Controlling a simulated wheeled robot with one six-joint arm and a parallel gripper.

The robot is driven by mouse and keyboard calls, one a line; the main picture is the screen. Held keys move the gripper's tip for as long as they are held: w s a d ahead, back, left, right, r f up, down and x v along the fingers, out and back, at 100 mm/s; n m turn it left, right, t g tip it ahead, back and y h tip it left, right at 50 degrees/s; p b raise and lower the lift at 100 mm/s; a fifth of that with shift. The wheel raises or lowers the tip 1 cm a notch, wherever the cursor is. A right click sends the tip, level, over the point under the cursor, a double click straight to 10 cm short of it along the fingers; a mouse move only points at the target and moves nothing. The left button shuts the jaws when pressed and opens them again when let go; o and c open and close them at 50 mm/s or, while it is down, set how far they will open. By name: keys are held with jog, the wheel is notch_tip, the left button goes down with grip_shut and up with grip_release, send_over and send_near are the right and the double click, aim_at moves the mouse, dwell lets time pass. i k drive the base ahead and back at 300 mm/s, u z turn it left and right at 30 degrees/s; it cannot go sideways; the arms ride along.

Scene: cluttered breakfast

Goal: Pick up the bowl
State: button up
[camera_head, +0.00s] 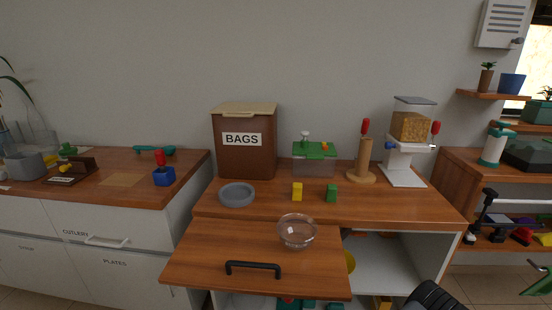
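A clear glass bowl (297,232) stands upright on a wooden panel (210,255) that juts out in front of the middle counter. The bowl looks empty and sits close to the counter's front edge. A shallow grey-blue dish (237,194) lies further back on the counter, to the left of the glass bowl. My gripper does not show in this view, so its distance to the bowl cannot be seen.
The panel bears a black handle (252,268). Behind the bowl stand a yellow block (297,191) and a green block (331,193). A brown BAGS box (245,155), a green-lidded container (314,161), a wooden post (364,158) and a dispenser (405,160) line the back.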

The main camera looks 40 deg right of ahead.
aim_at(296, 232)
jog(key=z, duration=0.05)
jog(key=k, duration=0.9)
